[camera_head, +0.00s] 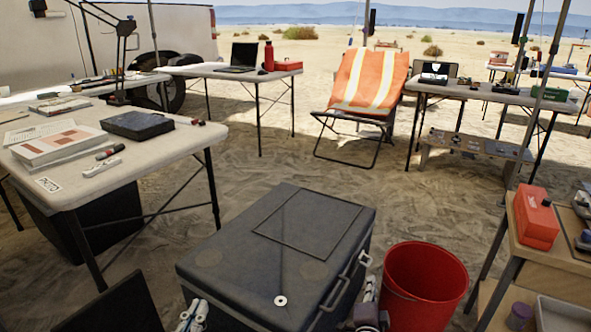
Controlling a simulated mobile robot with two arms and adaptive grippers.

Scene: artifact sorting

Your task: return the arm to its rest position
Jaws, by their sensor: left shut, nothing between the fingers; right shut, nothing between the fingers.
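My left gripper (193,314) shows at the bottom edge, beside the left front corner of the dark grey case (225,262). It is shut and empty. My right gripper (369,305) shows at the bottom edge, between the case and the red bucket (425,285). It is shut and empty. Only the upper parts of both grippers are in the picture; the rest is cut off by the lower edge. A small pale ring-shaped disc (280,300) lies flat on the case lid, apart from both grippers.
A white table (150,172) with books, markers and a black box (138,125) stands at the left. A wooden stand (550,262) with a red box (536,217) is at the right. Beyond the case are open sand, an orange-draped chair (365,85) and more tables.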

